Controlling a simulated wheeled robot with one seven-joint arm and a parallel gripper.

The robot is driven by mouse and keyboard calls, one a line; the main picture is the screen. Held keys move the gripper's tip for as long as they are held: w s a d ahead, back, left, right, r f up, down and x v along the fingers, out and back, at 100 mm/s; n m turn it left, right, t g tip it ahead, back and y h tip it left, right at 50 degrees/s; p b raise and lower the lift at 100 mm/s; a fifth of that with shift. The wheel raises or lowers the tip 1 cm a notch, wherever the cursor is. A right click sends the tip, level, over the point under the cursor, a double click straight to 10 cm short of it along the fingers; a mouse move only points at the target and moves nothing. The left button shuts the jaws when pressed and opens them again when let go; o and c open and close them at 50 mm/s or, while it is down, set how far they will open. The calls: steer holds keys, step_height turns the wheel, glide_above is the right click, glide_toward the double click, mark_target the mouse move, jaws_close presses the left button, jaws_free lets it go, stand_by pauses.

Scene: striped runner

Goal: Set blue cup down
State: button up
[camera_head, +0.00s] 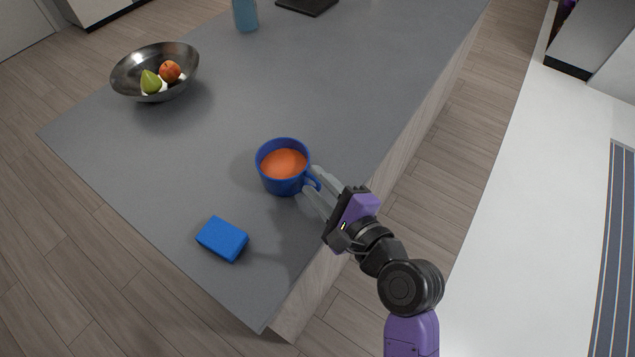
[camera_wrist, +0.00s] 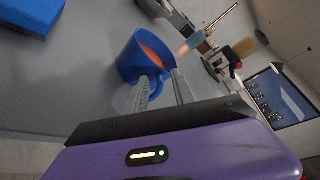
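The blue cup (camera_head: 274,178) stands upright on the grey counter (camera_head: 330,105), close to its right edge, with orange contents inside. Its handle points right, toward my gripper (camera_head: 312,184). The two pale fingers are spread apart, one on each side of the handle, with a gap between them. In the wrist view, the cup (camera_wrist: 128,62) is just beyond the fingertips, and the handle sits between the fingers of my gripper (camera_wrist: 160,80). The exact contact between fingers and handle is hard to see.
A blue block (camera_head: 222,239) lies in front of the cup, near the counter's front edge. A metal bowl (camera_head: 125,78) with fruit is at the far left. A blue bottle (camera_head: 244,15) and a dark board (camera_head: 306,4) stand farther back. The counter's middle is clear.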

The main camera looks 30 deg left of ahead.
steer(key=b+v, duration=0.1)
steer(key=v, duration=1.1)
steer(key=shift+r, duration=0.1)
steer(key=s+d+f+n+t+h, duration=0.1)
steer(key=s+d+f+t+h, duration=0.3)
steer(key=d, duration=0.5)
steer(key=s+d+f+n+t+h, duration=0.1)
steer(key=s+d+f+h, duration=0.25)
steer(key=d+f, duration=0.4)
steer(key=s+d+r+n+t+h, duration=0.1)
steer(key=s+d+r+n+h, duration=0.2)
steer(key=s, duration=0.4)
steer(key=s+d+r+n+t+h, duration=0.1)
steer(key=s+d+r+n+h, duration=0.2)
steer(key=s+d+r+n, duration=0.3)
steer(key=shift+s+d+n+t, duration=0.45)
steer(key=shift+s+d, duration=0.3)
steer(key=shift+d, duration=0.25)
steer(key=shift+a, duration=0.1)
